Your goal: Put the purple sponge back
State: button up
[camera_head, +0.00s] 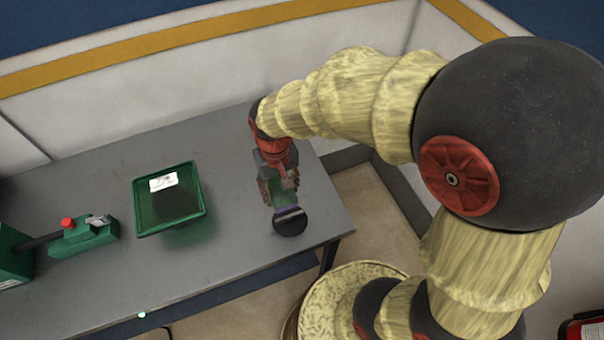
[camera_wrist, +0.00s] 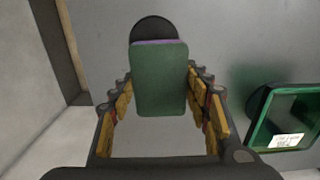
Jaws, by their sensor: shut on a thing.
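My gripper (camera_head: 277,192) is over the right part of the grey table, its fingers shut on the sponge (camera_wrist: 158,85). In the wrist view the sponge shows a broad green face with a thin purple strip along its far edge. In the head view only a small green part of the sponge (camera_head: 285,201) shows between the fingers. A dark round thing (camera_head: 290,223) is just beyond the fingertips; it also shows behind the sponge's far edge in the wrist view (camera_wrist: 153,27). Whether the sponge touches it I cannot tell.
A green tray (camera_head: 139,211) with a white label stands left of my gripper on the grey table (camera_head: 235,270). A green device (camera_head: 84,238) with a red button is at the far left. The table's right end is close to my gripper. A low wall (camera_head: 205,75) runs behind.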

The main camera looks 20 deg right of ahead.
jog(key=shift+w+f, duration=0.25)
jog(key=shift+w, duration=0.05)
jog(key=w+d+f, duration=0.2)
jog(key=w+f, duration=0.1)
jog(key=w+d+f+b, duration=0.1)
jog(key=w+d+f, duration=0.1)
jog(key=w, duration=0.2)
jog(key=w+d+f+b, duration=0.1)
jog(key=w+d+f, duration=0.1)
jog(key=w+f, duration=0.1)
jog(key=shift+w+d+f, duration=0.3)
jog(key=shift+d+f, duration=0.05)
jog(key=shift+w+d+f, duration=0.1)
jog(key=shift+f, duration=0.2)
jog(key=shift+w+d+f+b, duration=0.15)
jog(key=shift+f+b, duration=0.45)
jog(key=shift+f, duration=1.05)
jog(key=o, duration=1.2)
jog(key=shift+f, duration=0.1)
jog(key=shift+o, duration=0.6)
